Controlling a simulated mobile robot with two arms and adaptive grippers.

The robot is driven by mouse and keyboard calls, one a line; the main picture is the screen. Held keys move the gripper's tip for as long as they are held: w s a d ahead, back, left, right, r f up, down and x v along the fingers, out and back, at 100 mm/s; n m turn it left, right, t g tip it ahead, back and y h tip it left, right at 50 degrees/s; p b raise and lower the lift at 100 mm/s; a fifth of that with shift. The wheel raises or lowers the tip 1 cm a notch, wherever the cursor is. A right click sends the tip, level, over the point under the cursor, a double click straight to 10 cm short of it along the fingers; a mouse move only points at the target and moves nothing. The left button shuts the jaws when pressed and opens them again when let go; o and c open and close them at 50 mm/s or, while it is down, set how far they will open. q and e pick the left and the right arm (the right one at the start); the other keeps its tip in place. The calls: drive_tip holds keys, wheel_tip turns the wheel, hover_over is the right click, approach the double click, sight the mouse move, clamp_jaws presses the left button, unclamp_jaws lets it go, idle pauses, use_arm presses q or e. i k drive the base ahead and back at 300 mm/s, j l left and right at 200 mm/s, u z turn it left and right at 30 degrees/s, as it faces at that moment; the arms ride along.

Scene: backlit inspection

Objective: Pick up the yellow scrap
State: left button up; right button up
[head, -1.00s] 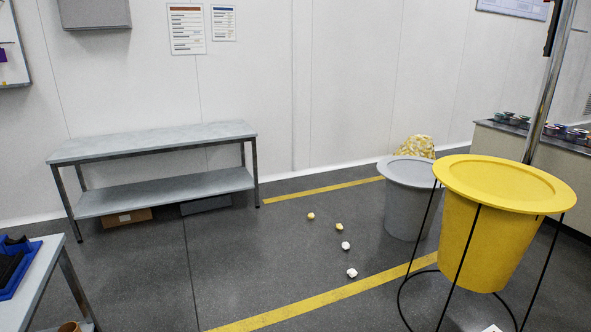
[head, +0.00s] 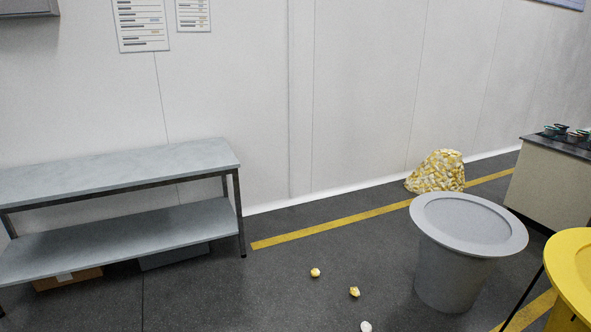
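Two small crumpled yellow scraps lie on the dark floor in the head view. One yellow scrap (head: 315,272) is at the lower middle, and the other yellow scrap (head: 354,292) is a little nearer and to its right. A white scrap (head: 366,327) lies nearer still, at the bottom edge. Neither of my grippers is in view.
A grey bin (head: 450,265) stands right of the scraps, with a yellow bin (head: 572,270) at the right edge. A bag of yellow and white pieces (head: 437,172) sits by the wall. A grey bench (head: 120,168) stands left. Floor around the scraps is clear.

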sight(315, 272)
drive_tip(key=i+z, duration=0.2)
drive_tip(key=i, duration=0.45)
drive_tip(key=i+j+z, duration=0.15)
drive_tip(key=i, duration=0.55)
drive_tip(key=j, duration=0.1)
